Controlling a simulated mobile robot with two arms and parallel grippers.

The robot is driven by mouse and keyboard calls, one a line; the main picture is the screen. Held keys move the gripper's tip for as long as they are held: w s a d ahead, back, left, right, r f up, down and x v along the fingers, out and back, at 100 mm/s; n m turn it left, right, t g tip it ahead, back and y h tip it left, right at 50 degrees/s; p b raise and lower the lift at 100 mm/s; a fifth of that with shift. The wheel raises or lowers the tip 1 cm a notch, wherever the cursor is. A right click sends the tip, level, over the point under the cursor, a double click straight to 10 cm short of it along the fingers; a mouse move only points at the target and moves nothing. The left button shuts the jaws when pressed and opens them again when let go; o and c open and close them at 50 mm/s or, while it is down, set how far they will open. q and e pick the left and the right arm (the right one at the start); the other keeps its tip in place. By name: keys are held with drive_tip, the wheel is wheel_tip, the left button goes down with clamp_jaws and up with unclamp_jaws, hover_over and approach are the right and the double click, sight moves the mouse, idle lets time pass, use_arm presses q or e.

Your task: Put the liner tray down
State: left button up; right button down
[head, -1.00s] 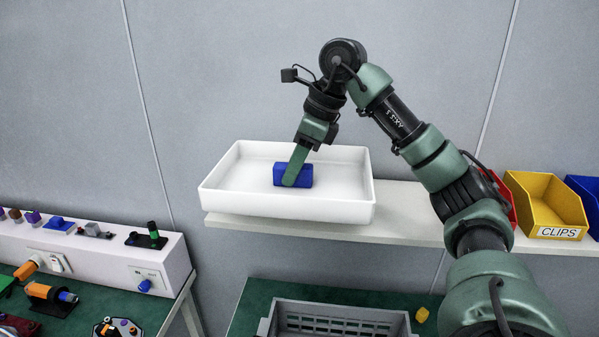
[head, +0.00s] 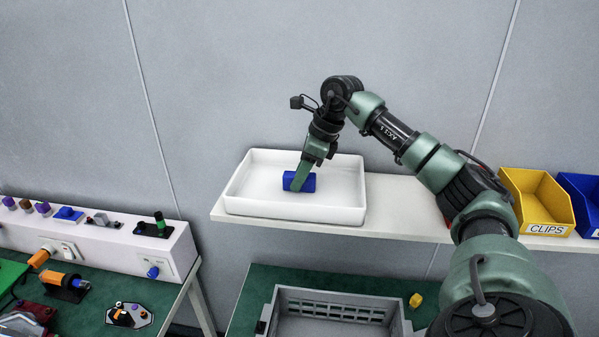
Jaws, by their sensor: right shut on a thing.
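The white liner tray (head: 345,214) is at the left end of the white wall shelf (head: 397,228). It looks level and appears to rest on the shelf. A blue block-shaped grip (head: 291,182) stands in the middle of the tray. My right gripper (head: 299,182) reaches down into the tray from above and is shut on this blue grip. The fingers hide part of it. Whether the grip is fixed to the tray floor cannot be seen. My left gripper is not in view.
A yellow bin (head: 537,203) labelled CLIPS and a blue bin (head: 585,200) stand on the shelf at the right. A grey crate (head: 335,311) and a small yellow piece (head: 415,300) are on the green table below. A white panel (head: 110,243) with connectors stands at the left.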

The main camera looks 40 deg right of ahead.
drive_tip(key=shift+f, duration=0.1)
drive_tip(key=c, duration=1.1)
unclamp_jaws()
drive_tip(key=shift+r, duration=0.2)
drive_tip(key=shift+s+r, duration=0.1)
drive_tip(key=shift+r, duration=0.15)
drive_tip(key=b+v, duration=0.1)
drive_tip(key=v, duration=1)
drive_tip(key=shift+s+r+b, duration=0.1)
drive_tip(key=shift+s+b, duration=0.05)
drive_tip(key=shift+b, duration=0.15)
